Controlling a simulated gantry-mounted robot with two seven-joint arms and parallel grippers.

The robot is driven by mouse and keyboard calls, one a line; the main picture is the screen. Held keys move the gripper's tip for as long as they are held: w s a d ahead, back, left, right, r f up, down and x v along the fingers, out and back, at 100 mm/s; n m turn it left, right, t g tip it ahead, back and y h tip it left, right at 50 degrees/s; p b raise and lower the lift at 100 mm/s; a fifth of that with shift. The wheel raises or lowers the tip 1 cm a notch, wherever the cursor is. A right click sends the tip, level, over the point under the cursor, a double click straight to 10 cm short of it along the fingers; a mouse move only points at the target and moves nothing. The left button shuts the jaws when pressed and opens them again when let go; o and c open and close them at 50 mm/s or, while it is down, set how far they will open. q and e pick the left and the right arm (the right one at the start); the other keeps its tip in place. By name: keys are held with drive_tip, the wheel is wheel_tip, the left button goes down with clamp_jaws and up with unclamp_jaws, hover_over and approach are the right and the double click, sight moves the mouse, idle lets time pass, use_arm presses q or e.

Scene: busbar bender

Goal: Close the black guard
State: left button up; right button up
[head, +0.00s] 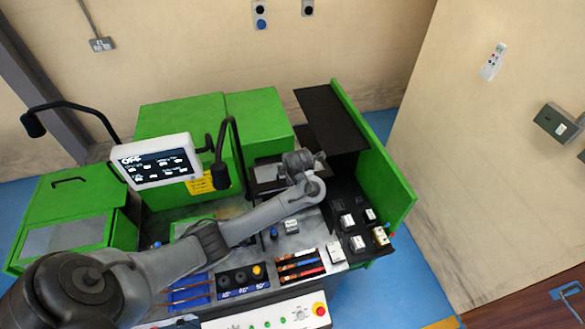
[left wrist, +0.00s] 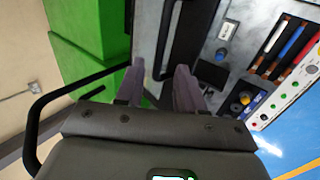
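The black guard (left wrist: 197,35) shows in the left wrist view as a dark panel with a black bar handle (left wrist: 166,40) along its side. In the head view, a dark panel (head: 268,172) lies in the middle of the machine, partly hidden behind my left gripper (head: 308,160). In the left wrist view, the fingers of my left gripper (left wrist: 160,68) are apart, and the lower end of the handle appears between their tips. I cannot tell whether they touch it. My right gripper is in neither view.
A monitor (head: 158,162) and black curved lamp arms (head: 232,140) stand left of my gripper. A large black panel (head: 335,115) and green side wall (head: 385,165) are at the right. Tools (head: 300,266) and several small boxes (head: 358,243) lie in front. Blue floor is clear at right.

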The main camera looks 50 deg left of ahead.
use_arm(q)
drive_tip(key=shift+w+d+r, duration=0.1)
drive_tip(key=shift+d+r, duration=0.05)
drive_tip(key=shift+r, duration=0.3)
drive_tip(key=shift+w+d+r, duration=0.1)
drive_tip(key=shift+r, duration=0.35)
drive_tip(key=shift+s+d+r, duration=0.15)
drive_tip(key=shift+r, duration=0.05)
drive_tip(key=shift+s+d+b, duration=0.15)
drive_tip(key=shift+s+b, duration=0.1)
drive_tip(key=shift+b, duration=0.05)
drive_tip(key=shift+v, duration=2.75)
drive_tip(key=shift+d+f, duration=0.1)
drive_tip(key=shift+c, duration=0.2)
